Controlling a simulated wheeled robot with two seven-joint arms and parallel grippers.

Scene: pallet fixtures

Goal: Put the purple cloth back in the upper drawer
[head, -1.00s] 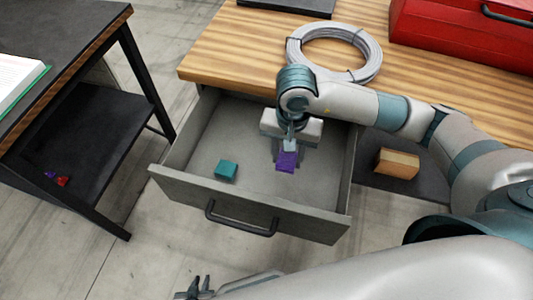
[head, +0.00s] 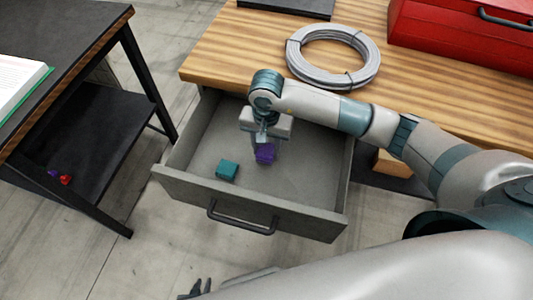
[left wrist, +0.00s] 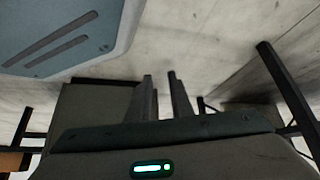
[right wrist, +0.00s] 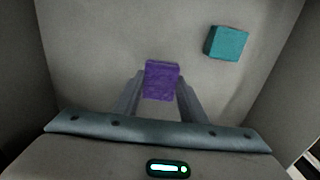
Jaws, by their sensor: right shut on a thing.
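The purple cloth (head: 265,154) is a small folded block, held between the fingers of my right gripper (head: 262,140). The right wrist view also shows the cloth (right wrist: 162,78) between the fingertips, over the grey drawer floor. The upper drawer (head: 290,208) is pulled open, and my right gripper reaches down inside its walls. I cannot tell whether the cloth touches the drawer floor. My left gripper (head: 194,289) is at the bottom edge of the head view, in front of the drawer. In the left wrist view its two fingers (left wrist: 165,88) stand apart with nothing between them.
A teal block (head: 227,169) lies in the drawer, left of the cloth. A cable coil (head: 334,82) and a red toolbox (head: 460,40) sit on the wooden worktop (head: 220,62). A wooden block (head: 390,162) is right of the drawer. A dark table (head: 85,35) stands left.

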